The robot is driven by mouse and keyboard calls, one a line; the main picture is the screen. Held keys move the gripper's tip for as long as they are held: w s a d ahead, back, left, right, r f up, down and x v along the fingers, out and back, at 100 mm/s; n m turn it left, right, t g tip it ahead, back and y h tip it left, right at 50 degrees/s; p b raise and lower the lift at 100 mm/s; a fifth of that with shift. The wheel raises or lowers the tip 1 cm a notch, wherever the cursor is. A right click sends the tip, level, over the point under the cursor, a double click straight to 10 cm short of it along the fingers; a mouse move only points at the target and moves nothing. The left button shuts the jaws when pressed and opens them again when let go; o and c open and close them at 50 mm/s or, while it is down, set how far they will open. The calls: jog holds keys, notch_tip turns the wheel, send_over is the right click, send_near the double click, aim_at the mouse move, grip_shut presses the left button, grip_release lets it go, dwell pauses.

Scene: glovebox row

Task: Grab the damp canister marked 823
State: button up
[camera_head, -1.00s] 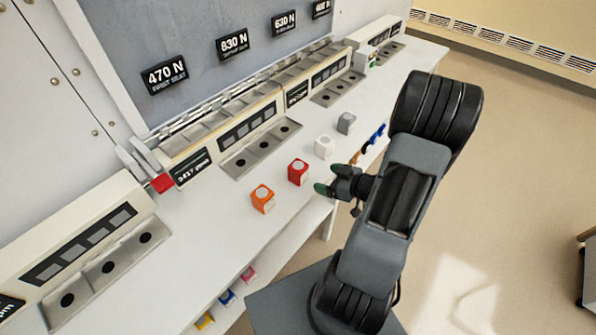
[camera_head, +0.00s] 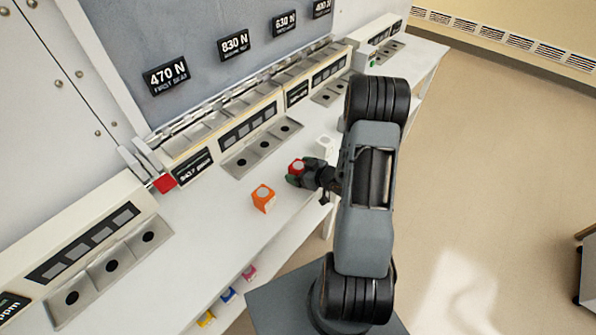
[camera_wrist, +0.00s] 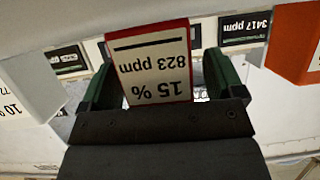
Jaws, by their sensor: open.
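The red canister (camera_head: 297,167) stands on the white bench. In the wrist view its label (camera_wrist: 153,72) appears upside down and reads 15 % and 823 ppm. My gripper (camera_head: 297,175) is at the red canister. In the wrist view my gripper (camera_wrist: 158,85) is open, with one green-padded finger on each side of the canister. A gap shows on the right side; contact on the left cannot be told. In the head view the gripper hides the canister's lower part.
An orange canister (camera_head: 263,197) stands left of the red one, and a white canister (camera_head: 324,146) stands to its right. Instrument panels with wells (camera_head: 262,144) line the bench behind. Coloured blocks (camera_head: 228,295) sit on a lower shelf. The bench front-left is clear.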

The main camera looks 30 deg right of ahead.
jog(key=shift+w+a+f, duration=0.1)
jog(key=shift+w, duration=0.1)
jog(key=shift+c, duration=0.2)
jog(key=c, duration=1)
